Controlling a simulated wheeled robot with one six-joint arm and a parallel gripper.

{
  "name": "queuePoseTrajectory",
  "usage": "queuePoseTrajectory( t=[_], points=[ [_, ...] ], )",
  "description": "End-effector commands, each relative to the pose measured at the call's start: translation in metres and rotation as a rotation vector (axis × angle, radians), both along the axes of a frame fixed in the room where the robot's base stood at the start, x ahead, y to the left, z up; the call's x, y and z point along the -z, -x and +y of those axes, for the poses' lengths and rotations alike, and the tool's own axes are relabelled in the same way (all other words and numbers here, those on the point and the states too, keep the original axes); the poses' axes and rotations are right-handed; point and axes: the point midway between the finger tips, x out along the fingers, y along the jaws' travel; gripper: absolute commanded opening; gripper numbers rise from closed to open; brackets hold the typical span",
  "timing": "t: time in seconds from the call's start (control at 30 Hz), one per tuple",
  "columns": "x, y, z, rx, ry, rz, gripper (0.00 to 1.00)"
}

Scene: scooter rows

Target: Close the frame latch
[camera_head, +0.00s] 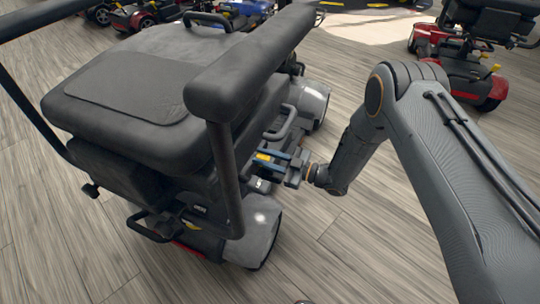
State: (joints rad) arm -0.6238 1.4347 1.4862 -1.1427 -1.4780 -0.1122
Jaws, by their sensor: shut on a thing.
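A scooter stands in front of me with its dark seat (140,75) and armrest (250,65) turned toward me. Under the seat, at the scooter's right side, a small yellow part shows, which appears to be the frame latch (263,157). My gripper (273,161) reaches in from the right at this spot, and its jaws are closed around the part. The fingers and the armrest post hide most of the latch, so its angle cannot be told.
A dark loop handle (281,123) sits just above my gripper, and the armrest post (225,175) stands close on its left. The scooter's grey rear fender (262,228) is below. A red scooter (455,50) stands at the back right.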

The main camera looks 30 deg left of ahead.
Motion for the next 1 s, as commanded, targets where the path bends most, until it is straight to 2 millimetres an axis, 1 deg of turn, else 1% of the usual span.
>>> queuePoseTrajectory(
  t=[0.2, 0.23, 0.33, 0.63, 0.7, 0.77, 1.0],
  points=[
    [0.0, 0.001, 0.001, -0.002, 0.0, 0.0, 0.0],
    [0.0, 0.001, 0.001, -0.002, 0.0, 0.0, 0.25],
    [0.0, 0.0, 0.001, -0.001, -0.001, 0.0, 0.42],
    [0.0, -0.003, -0.003, 0.004, 0.0, 0.001, 0.42],
    [0.0, -0.004, -0.007, 0.005, 0.001, 0.001, 0.42],
    [-0.001, -0.005, -0.013, 0.004, 0.001, 0.002, 0.42],
    [-0.001, -0.011, -0.051, 0.005, 0.001, 0.001, 0.42]
  ],
)
